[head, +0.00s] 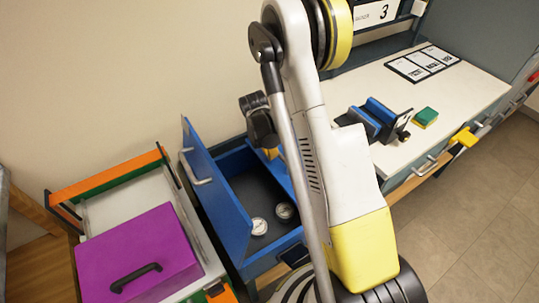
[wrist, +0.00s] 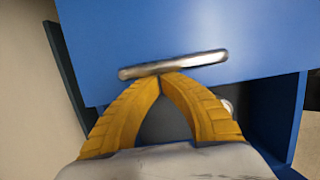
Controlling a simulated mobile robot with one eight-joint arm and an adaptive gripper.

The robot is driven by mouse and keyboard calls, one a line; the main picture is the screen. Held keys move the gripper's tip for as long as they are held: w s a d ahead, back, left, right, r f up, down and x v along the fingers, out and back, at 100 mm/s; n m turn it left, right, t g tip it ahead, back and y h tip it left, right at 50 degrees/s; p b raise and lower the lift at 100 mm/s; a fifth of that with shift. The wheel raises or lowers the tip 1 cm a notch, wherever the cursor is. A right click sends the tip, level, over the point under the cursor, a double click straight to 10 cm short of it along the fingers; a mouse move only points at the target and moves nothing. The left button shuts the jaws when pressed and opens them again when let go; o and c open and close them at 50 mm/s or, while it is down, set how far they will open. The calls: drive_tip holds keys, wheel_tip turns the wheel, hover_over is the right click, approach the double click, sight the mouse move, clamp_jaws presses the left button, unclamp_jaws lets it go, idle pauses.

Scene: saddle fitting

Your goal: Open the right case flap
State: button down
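The blue case (head: 276,248) stands left of my arm in the head view, with its dark interior showing. One blue flap (head: 222,205) is raised and tilted on its left side, with a metal handle (head: 196,166). My arm hides much of the case's right side, including any flap there. In the wrist view, a blue flap (wrist: 200,28) with a metal bar handle (wrist: 190,63) fills the top; I cannot tell which flap it is. My gripper's yellow fingers (wrist: 160,78) meet at their tips against or just below the handle, not visibly around it.
Two round gauges (head: 258,226) lie in the case. Left of it is a purple box (head: 140,255) with a black handle, beside an orange and green frame (head: 105,178). On the right, a white worktop (head: 440,95) holds a blue vise (head: 378,118) and a green-yellow sponge (head: 425,117).

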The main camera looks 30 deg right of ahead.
drive_tip(key=d+r+y+p, duration=0.3)
drive_tip(key=d+r+p, duration=0.25)
drive_tip(key=r, duration=0.45)
drive_tip(key=d+r, duration=0.3)
drive_tip(key=d, duration=0.4)
drive_tip(key=d+r+p, duration=0.1)
drive_tip(key=d+r, duration=0.2)
drive_tip(key=d, duration=0.5)
drive_tip(key=shift+w+d+r, duration=0.15)
drive_tip(key=shift+w+d, duration=0.05)
drive_tip(key=shift+w, duration=0.1)
drive_tip(key=shift+r, duration=0.1)
